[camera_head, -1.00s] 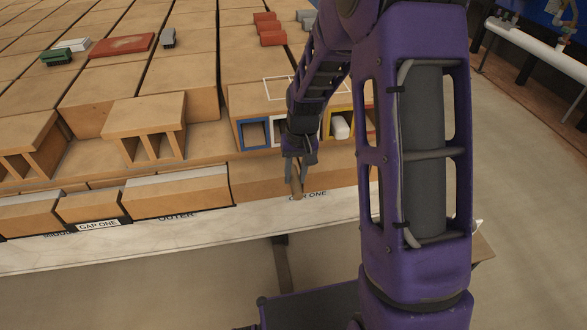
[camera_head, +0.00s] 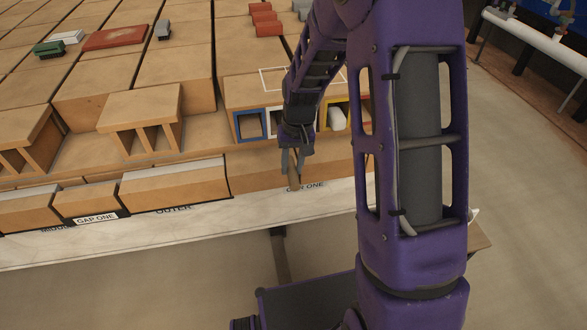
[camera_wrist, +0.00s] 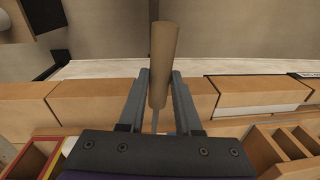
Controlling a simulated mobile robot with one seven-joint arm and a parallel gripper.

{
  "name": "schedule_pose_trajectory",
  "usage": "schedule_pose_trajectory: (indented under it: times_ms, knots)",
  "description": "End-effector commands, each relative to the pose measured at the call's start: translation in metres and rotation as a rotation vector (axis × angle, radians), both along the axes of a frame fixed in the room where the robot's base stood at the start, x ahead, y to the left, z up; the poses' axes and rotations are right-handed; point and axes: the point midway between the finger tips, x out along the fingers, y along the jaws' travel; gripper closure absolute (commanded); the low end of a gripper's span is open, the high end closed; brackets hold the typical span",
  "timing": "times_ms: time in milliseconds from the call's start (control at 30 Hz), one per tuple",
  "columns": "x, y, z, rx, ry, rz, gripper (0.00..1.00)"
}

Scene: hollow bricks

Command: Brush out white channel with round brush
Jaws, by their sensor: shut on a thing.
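My gripper (camera_head: 296,166) is shut on the round brush, whose tan handle (camera_head: 294,183) sticks out toward the table's front edge. In the wrist view the handle (camera_wrist: 163,62) stands between the two grey fingers (camera_wrist: 157,100), with a thin rod below it. The brush head is hidden behind the gripper. The white channel (camera_head: 273,124) is a white-framed opening in the front of a wooden block, between a blue-framed and a yellow-framed opening. My gripper is in front of and below it, and my arm covers part of it. I cannot tell whether the brush touches the channel.
The blue-framed opening (camera_head: 250,125) is left of the white one. A white piece (camera_head: 337,118) lies in the yellow-framed opening. Hollow wooden blocks (camera_head: 143,122) stand to the left. Red bricks (camera_head: 264,20) and a red slab (camera_head: 116,38) lie farther back. A "GAP ONE" label marks the front strip.

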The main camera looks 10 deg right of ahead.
Motion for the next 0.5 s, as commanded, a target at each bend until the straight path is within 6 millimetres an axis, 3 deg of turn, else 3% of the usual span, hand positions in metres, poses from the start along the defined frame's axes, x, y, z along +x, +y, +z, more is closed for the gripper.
schedule_pose_trajectory:
  times_ms: [500]
  knots:
    - [0.037,0.0,0.0,0.0,0.0,0.0,1.0]
